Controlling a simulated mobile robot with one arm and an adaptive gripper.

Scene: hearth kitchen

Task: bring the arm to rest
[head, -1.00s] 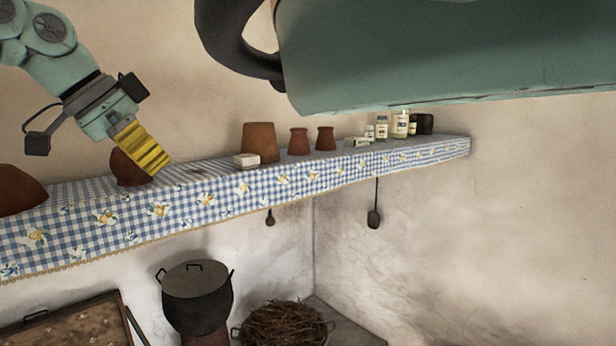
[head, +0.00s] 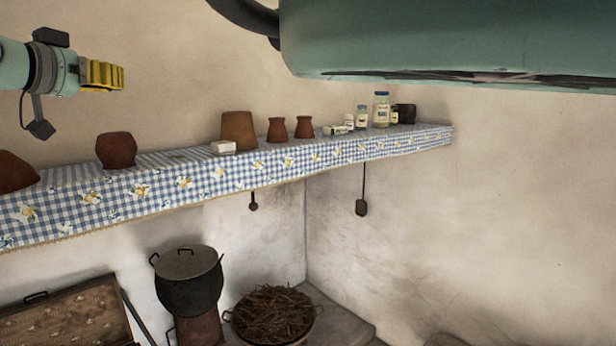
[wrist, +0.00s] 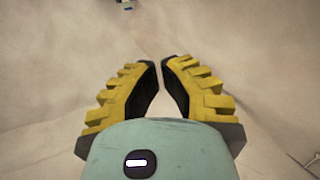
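My gripper (head: 122,78) shows at the upper left of the head view, raised above the shelf and pointing right. In the wrist view its two yellow ribbed fingers (wrist: 160,63) lean inward, with their tips almost meeting and only a thin gap between them. Nothing is held between them. The fingers touch nothing; plain wall fills the view behind them.
A shelf with a blue checked cloth (head: 120,196) runs below my gripper. It bears a round clay pot (head: 116,150), a white block (head: 223,147), more clay pots (head: 238,131) and jars (head: 381,110). Below stand a lidded pot (head: 188,285) and a twig basket (head: 273,315).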

